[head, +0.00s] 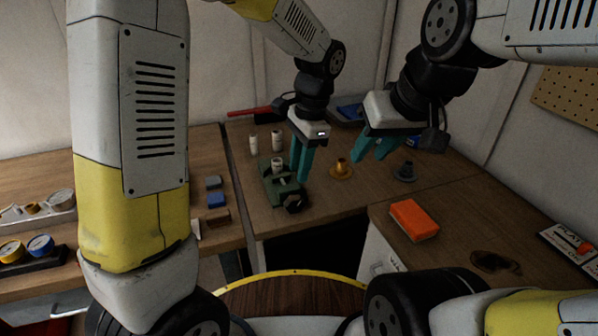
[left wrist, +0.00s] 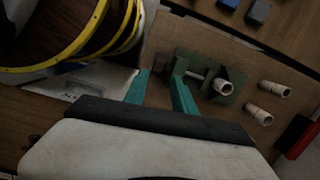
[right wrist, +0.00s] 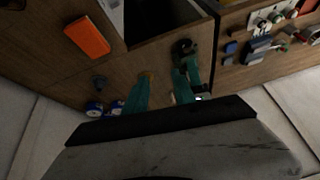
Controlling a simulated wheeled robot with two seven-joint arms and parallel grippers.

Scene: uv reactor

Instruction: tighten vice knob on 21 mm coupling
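The green vice (head: 270,188) stands on the back table in the head view, with a white coupling (head: 278,164) upright in its jaws. Its dark knob (head: 295,203) is at the front end. The left wrist view also shows the vice (left wrist: 236,102), the coupling (left wrist: 222,87) and the knob (left wrist: 164,62). My left gripper (head: 302,172) points down just behind the knob; its fingers are apart, with the knob ahead of the gap in the left wrist view. Contact cannot be told. My right gripper (head: 374,152) is open and empty, to the right of the vice.
Two white couplings (head: 277,139) stand behind the vice. A brass funnel-like piece (head: 341,169) and a dark piece (head: 404,171) stand right of it. An orange block (head: 414,220) lies on the right table. Blue and grey blocks (head: 217,200) lie left of the vice.

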